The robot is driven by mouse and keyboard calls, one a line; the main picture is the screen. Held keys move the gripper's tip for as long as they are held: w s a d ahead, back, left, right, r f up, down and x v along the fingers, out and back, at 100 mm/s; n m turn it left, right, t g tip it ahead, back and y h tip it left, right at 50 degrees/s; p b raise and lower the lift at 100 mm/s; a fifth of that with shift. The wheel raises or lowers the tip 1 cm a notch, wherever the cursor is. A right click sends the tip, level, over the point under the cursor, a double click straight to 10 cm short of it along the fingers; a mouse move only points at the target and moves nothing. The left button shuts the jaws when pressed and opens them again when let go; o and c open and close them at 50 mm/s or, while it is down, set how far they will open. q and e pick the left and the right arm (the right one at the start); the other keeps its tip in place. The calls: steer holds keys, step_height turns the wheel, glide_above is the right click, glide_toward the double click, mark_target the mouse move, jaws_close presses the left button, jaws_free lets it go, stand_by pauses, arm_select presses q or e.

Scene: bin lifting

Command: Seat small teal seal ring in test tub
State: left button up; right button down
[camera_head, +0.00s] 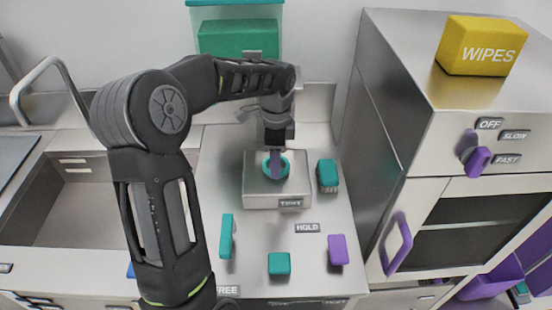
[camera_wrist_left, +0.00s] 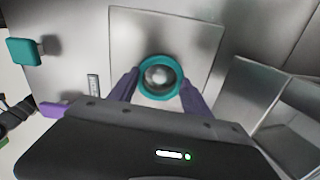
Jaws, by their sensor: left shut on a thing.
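The small teal seal ring (camera_head: 266,168) is at the top of the steel test tub (camera_head: 256,196), a low square block labelled TEST. The wrist view shows the ring (camera_wrist_left: 160,96) lying flat over the middle of the tub's square top (camera_wrist_left: 200,35), with a round metallic area visible through it. My left gripper (camera_head: 276,165) points down, its purple fingers (camera_wrist_left: 160,78) shut on the ring from both sides. I cannot tell whether the ring is seated or just above the tub. My right gripper is not in view.
A teal block (camera_head: 328,175) stands just right of the tub. A teal upright piece (camera_head: 226,236), a teal block (camera_head: 279,263) and a purple block (camera_head: 338,250) stand in front, near the HOLD label (camera_head: 307,227). A sink (camera_head: 80,205) is left; a steel cabinet (camera_head: 390,150) is right.

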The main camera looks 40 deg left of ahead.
arm_select(q)
steer(key=shift+f, duration=0.25)
steer(key=o, duration=1.4)
step_height(320, 180, up, 8)
steer(key=b, duration=0.1)
steer(key=shift+s+f, duration=0.1)
steer(key=shift+f, duration=0.05)
